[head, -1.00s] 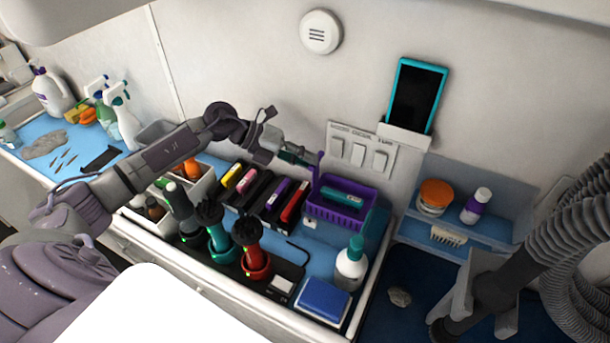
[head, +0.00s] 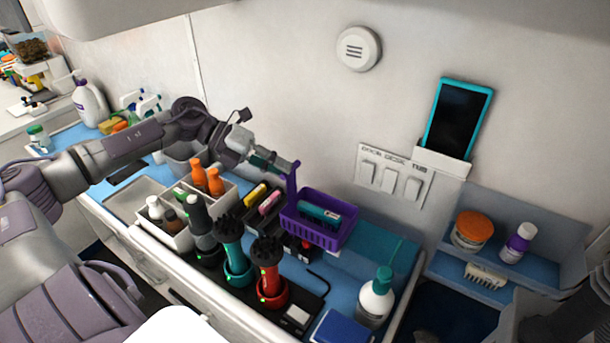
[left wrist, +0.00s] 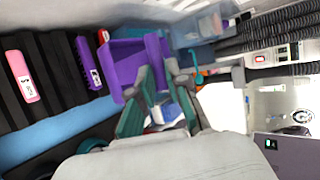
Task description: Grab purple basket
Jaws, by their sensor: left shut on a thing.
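The purple basket (head: 318,232) is in the middle of the head view, above the blue counter, with a teal item (head: 318,213) inside it. Its upright handle (head: 292,185) rises on the left side. My left gripper (head: 287,168) is shut on the handle near its top. In the left wrist view the basket (left wrist: 128,62) shows tilted beyond the green-padded fingers (left wrist: 155,105). My right gripper is not clearly in view.
Black holders with coloured clippers (head: 262,198) lie left of and under the basket. Teal (head: 232,258) and red (head: 268,280) dryers stand in front. A white bottle (head: 375,298) stands at front right. Wall switches (head: 390,180) are behind.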

